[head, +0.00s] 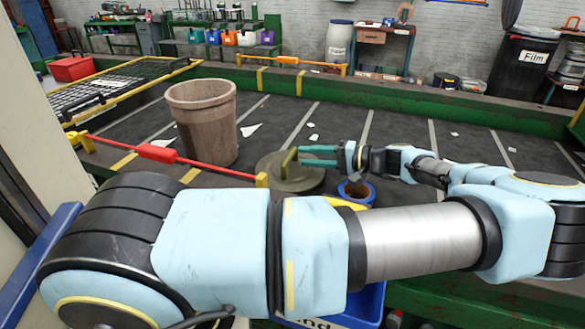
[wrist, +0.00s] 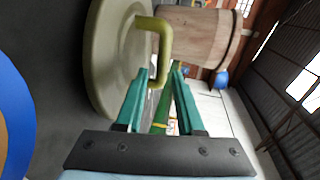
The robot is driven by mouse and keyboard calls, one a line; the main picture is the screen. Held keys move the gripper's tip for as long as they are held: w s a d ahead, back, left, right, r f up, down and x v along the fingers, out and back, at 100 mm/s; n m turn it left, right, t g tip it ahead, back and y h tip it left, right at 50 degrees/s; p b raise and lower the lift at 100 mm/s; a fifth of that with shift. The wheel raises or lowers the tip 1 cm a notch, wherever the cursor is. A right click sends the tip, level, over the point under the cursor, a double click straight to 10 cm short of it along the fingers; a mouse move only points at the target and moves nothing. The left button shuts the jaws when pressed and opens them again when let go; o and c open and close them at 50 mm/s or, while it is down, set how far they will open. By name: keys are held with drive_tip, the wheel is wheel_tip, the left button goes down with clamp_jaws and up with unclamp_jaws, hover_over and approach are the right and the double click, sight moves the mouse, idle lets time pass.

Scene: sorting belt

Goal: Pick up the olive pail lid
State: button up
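The olive pail lid (head: 310,183) is a round disc lying on the dark belt, with a yellow-olive loop handle (head: 289,162) standing up from it. My gripper (head: 301,156) comes in from the right with its two teal fingers apart, fingertips at the handle. In the wrist view the lid (wrist: 103,60) fills the upper left. Its handle (wrist: 163,50) reaches down to between the tips of my gripper (wrist: 160,72), with a gap between the fingers. I cannot tell whether either finger touches the handle.
A brown barrel-like bin (head: 203,125) stands just left of the lid. A blue ring-shaped roll (head: 356,193) is close to the lid's right front. White scraps (head: 250,130) dot the otherwise open belt (head: 390,125).

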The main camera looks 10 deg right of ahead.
sight(281, 154)
drive_tip(key=p+x, duration=0.1)
drive_tip(key=x, duration=0.7)
drive_tip(key=shift+w+a, duration=0.2)
drive_tip(key=shift+c, duration=0.3)
clamp_jaws()
